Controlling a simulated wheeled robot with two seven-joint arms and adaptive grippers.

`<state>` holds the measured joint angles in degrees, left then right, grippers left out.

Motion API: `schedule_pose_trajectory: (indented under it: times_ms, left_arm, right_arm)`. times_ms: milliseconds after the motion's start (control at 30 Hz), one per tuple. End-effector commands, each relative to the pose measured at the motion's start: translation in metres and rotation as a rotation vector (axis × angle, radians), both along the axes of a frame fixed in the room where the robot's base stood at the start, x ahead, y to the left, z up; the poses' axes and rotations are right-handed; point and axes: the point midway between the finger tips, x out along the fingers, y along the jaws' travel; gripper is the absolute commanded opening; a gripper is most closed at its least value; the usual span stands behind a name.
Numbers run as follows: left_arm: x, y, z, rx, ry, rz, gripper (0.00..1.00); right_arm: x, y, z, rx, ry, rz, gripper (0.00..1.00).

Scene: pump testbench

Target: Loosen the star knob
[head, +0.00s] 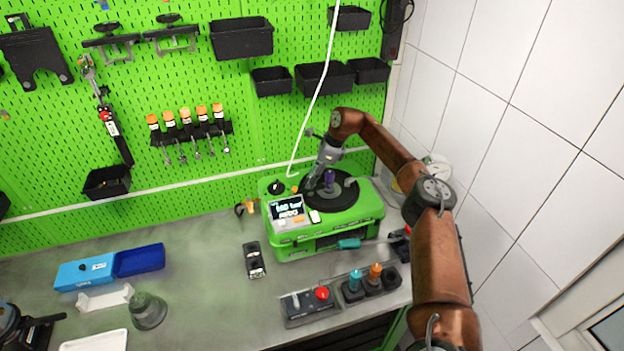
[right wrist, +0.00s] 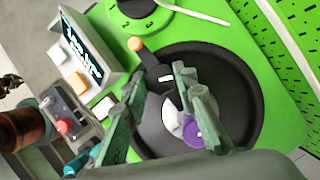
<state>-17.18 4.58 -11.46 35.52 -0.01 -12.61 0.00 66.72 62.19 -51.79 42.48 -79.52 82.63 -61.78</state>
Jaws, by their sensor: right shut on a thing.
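The green pump testbench (head: 340,236) stands on the bench with a black round plate (head: 348,199) on top. My right gripper (head: 318,181) reaches down from above to the knob. The exact contact is hidden. My left gripper is not in view.
A display (head: 287,209) sits at the testbench's front left. A teal-handled screwdriver (head: 350,243) lies at its front. A white cable (head: 312,105) hangs behind. The bench left of it is partly clear.

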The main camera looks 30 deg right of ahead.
Motion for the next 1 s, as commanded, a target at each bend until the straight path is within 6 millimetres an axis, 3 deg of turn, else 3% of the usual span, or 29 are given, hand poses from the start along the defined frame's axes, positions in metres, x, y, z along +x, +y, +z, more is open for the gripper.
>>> schedule_pose_trajectory:
  times_ms: [400,1000]
  left_arm:
    - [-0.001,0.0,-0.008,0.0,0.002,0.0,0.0]
    - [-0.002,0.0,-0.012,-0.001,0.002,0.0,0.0]
  right_arm:
    - [0.004,-0.001,0.002,-0.001,-0.006,0.301,0.02]
    - [0.003,-0.002,0.003,-0.003,-0.007,0.414,0.02]
